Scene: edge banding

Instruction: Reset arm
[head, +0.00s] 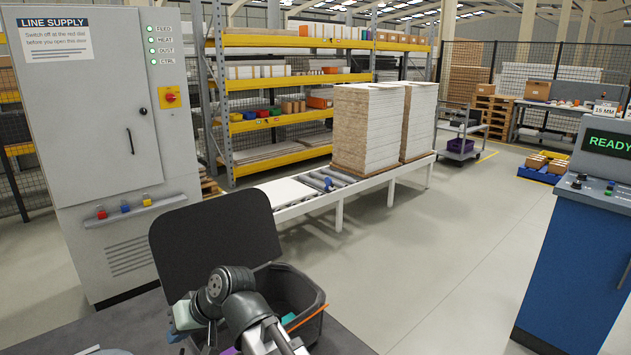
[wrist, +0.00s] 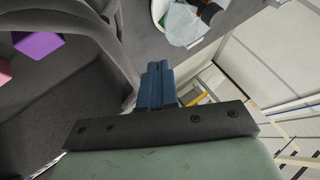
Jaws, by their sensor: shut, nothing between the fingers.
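My gripper (wrist: 157,85) shows in the wrist view with its two blue fingers pressed together and nothing between them. It is beside a dark grey bin, whose wall (wrist: 125,60) is just left of the fingers. In the head view my arm reaches over the near bench at the bottom, in front of the same bin (head: 312,305).
A purple block (wrist: 38,44) and a pink block (wrist: 3,70) lie in the bin. A black panel (head: 210,235) stands behind my arm. A grey cabinet (head: 90,130) is left; a blue console (head: 580,250) is right.

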